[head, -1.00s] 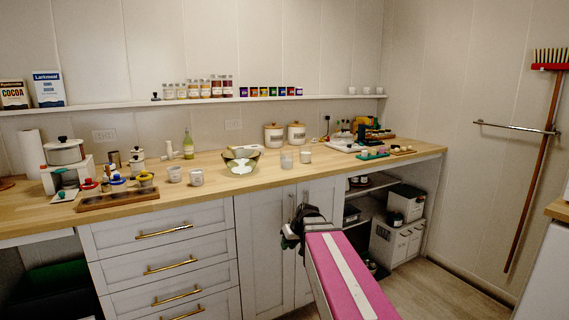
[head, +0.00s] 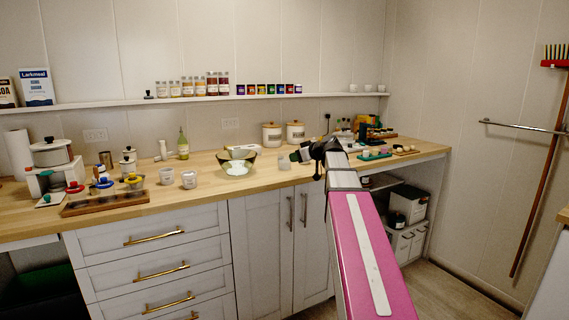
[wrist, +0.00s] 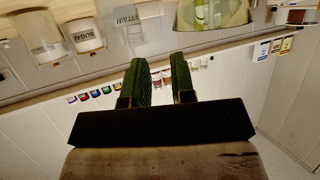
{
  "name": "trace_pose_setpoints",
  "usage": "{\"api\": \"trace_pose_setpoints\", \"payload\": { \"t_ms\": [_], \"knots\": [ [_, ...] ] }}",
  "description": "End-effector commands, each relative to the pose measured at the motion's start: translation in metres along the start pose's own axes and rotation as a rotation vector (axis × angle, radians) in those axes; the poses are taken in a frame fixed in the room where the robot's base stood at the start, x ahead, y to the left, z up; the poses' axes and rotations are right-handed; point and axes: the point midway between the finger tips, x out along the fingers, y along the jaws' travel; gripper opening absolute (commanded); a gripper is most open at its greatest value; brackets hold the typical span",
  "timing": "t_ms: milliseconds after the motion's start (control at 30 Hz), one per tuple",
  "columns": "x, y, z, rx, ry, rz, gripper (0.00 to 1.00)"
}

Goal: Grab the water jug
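The nearest match is a clear vessel (head: 285,161) standing on the counter, right of the glass bowl. My gripper (head: 297,156) is over the counter just right of this vessel and partly overlaps it in the head view. In the wrist view its two green fingers (wrist: 160,80) are apart with nothing between them. That view is upside down and shows a canister labelled SUGAR (wrist: 85,36) and the greenish glass bowl (wrist: 214,12) beyond the fingertips. The white cup beside the vessel is hidden behind my gripper.
The glass bowl (head: 238,163) and two white cups (head: 189,179) stand left of my gripper. Two lidded canisters (head: 271,134) stand behind. A wooden tray (head: 100,203) lies at left, a green tray (head: 374,155) at right. A wall shelf (head: 120,104) holds several jars.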

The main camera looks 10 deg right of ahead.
Motion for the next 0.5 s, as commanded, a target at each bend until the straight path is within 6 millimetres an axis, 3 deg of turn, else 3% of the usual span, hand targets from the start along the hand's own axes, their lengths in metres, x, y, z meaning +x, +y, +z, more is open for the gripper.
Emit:
{"api": "trace_pose_setpoints", "payload": {
  "t_ms": [200, 500],
  "knots": [
    [0.035, 0.001, 0.001, 0.001, -0.003, -0.002, 0.24],
    [0.056, 0.002, 0.003, 0.001, -0.003, -0.001, 0.24]
  ]
}}
